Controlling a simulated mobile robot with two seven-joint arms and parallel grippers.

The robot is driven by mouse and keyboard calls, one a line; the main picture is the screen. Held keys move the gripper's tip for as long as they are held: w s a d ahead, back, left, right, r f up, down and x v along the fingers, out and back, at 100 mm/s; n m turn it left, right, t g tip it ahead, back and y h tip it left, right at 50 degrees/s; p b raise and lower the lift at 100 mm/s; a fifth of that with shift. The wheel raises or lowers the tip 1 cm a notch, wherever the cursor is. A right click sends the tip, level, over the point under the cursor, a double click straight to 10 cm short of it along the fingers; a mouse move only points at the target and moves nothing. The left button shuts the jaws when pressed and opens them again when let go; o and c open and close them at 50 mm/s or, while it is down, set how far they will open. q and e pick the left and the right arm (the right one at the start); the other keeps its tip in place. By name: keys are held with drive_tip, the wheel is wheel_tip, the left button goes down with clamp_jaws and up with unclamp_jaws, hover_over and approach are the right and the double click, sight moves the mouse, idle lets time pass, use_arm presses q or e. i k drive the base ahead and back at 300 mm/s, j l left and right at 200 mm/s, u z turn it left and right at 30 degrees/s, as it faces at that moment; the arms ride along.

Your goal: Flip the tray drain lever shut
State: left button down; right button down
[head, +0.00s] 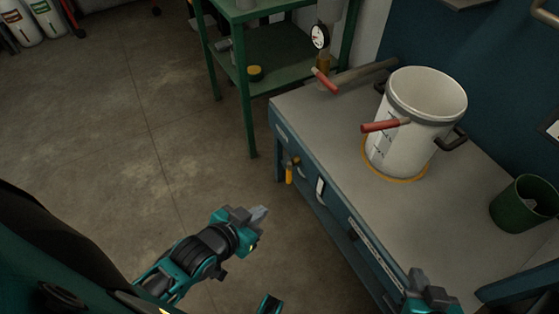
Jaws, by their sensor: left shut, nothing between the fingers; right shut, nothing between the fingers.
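A small yellow lever (289,173) hangs down beside a brass-coloured fitting at the front left of the blue workbench (470,240). Two red-handled levers also show: one (325,80) by the pipe at the bench's back left, one (385,125) in front of the white pot (400,145). No label tells which is the tray drain lever; the yellow one hangs at the bench edge. My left gripper (259,214) is shut and empty over the floor, left of the bench and below the yellow lever in the picture. My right gripper (418,276) is shut and empty near the bench's front edge.
The lidless white pot stands on a yellow ring on the bench. A green bin (525,204) stands at the right. A green shelf stand (270,75) and a pressure gauge (319,36) are behind the bench's left end.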

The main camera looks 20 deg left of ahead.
sight(289, 169)
drive_tip(key=u, duration=0.7)
drive_tip(key=i+j+z, duration=0.1)
drive_tip(key=z, duration=0.25)
drive_tip(key=i+j+z, duration=0.1)
drive_tip(key=j+z, duration=0.4)
drive_tip(key=z, duration=0.2)
drive_tip(key=i+j+z, duration=0.15)
drive_tip(key=j, duration=0.3)
drive_tip(key=j+z, duration=0.15)
drive_tip(key=j, duration=0.3)
drive_tip(key=i+j, duration=0.1)
drive_tip(key=j, duration=0.95)
drive_tip(key=i+j+z, duration=0.15)
drive_tip(key=j, duration=0.9)
drive_tip(key=k, duration=0.05)
